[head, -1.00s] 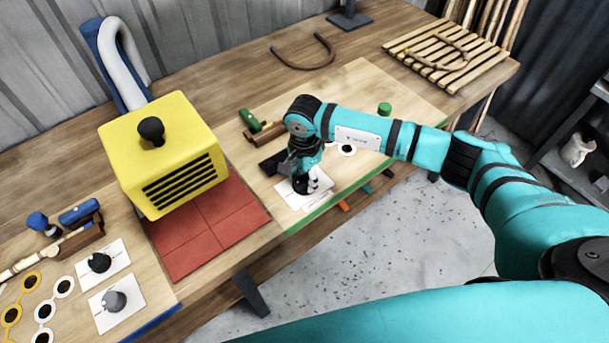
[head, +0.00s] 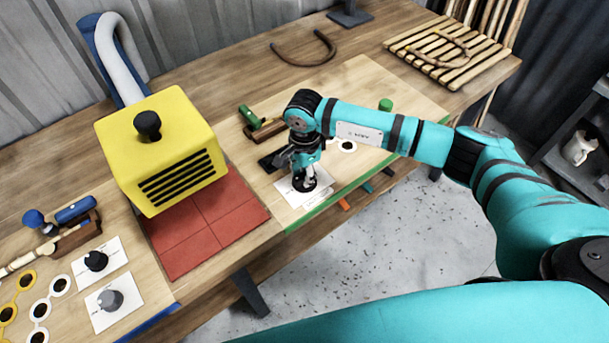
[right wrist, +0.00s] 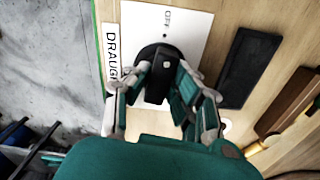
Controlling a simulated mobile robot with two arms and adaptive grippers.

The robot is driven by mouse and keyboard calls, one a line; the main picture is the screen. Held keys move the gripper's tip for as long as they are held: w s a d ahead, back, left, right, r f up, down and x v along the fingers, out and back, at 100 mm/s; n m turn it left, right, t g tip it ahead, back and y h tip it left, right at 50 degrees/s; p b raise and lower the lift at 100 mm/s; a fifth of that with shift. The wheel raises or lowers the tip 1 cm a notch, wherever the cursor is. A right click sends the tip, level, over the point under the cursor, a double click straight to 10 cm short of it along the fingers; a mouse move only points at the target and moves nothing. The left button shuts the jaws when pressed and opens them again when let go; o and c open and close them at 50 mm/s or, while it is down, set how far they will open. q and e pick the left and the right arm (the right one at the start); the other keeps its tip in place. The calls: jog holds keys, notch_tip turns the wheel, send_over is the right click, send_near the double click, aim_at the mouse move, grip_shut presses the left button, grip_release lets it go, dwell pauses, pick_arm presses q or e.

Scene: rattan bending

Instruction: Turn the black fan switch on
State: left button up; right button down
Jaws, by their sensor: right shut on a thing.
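A black fan switch, a knob with a raised bar (right wrist: 160,68), sits on a white card (right wrist: 196,22) marked OFF with a dot. A label beside it starts with "DRAUG"; the rest is hidden. My right gripper (right wrist: 155,95) is shut on the knob, with a finger on either side of its bar. In the head view my right gripper (head: 306,178) reaches down to the same card (head: 290,197) near the bench's front edge, and partly hides the knob. Which setting the knob is at, I cannot tell. My left gripper is not in view.
A yellow vented box (head: 165,130) stands left over red tiles (head: 215,220). A black knob (head: 96,260) and a grey knob (head: 110,299) sit on cards at the front left. A dark flat block (right wrist: 246,66) and a wooden-handled tool lie beside the switch card.

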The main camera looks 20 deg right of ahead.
aim_at(304, 174)
jog(key=m+b, duration=0.3)
jog(key=m, duration=0.1)
jog(key=shift+f+m, duration=0.15)
jog(key=shift+m, duration=0.15)
jog(key=m+b, duration=0.2)
jog(key=m, duration=0.1)
jog(key=shift+m, duration=0.3)
jog(key=m+b, duration=0.2)
jog(key=m, duration=0.2)
jog(key=shift+r+m+b, duration=0.2)
jog(key=shift+m+b, duration=0.7)
jog(key=shift+m, duration=1)
jog(key=shift+w, duration=0.1)
jog(key=c, duration=1.2)
grip_release()
jog(key=shift+o, duration=0.2)
notch_tip(304, 174, up, 12)
jog(key=shift+f, duration=0.1)
